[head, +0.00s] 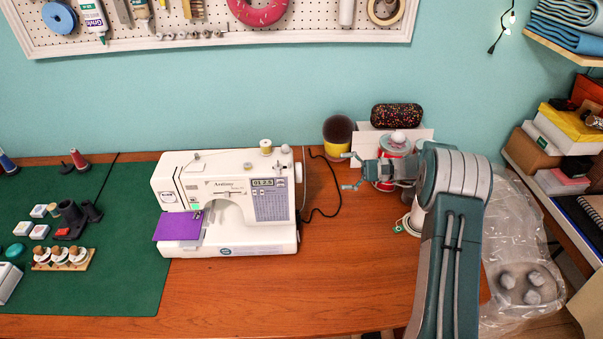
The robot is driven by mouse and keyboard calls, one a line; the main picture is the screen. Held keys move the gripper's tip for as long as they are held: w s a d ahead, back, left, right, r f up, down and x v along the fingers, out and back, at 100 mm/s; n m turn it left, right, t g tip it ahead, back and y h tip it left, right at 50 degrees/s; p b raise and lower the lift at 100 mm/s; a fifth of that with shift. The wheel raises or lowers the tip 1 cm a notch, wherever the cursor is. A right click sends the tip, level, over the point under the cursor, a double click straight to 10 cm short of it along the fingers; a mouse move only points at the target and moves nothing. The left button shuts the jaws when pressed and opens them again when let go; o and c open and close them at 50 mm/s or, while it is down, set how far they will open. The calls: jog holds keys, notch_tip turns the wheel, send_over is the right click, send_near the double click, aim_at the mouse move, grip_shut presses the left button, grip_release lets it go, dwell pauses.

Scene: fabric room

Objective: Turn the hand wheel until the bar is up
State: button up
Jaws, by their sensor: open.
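The white sewing machine (230,200) stands on the wooden table, partly on the green mat. Its hand wheel (298,172) is on the right end, seen nearly edge-on. The needle bar area (197,213) is at the left end, above a purple cloth (177,226). The bar is too small here to tell its height. My gripper (347,171) is open and empty, to the right of the hand wheel. Its fingers point left toward the wheel, with a clear gap between them.
A black cable (323,212) runs on the table between the machine and my gripper. A dark round pot (338,132), a red-and-white can (393,146) and a patterned case (396,115) stand behind my gripper. The table front (270,300) is clear.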

aim_at(298, 173)
jog(key=a+m, duration=1)
jog(key=a, duration=0.1)
jog(key=shift+a, duration=0.15)
dwell(0.3)
jog(key=c, duration=1)
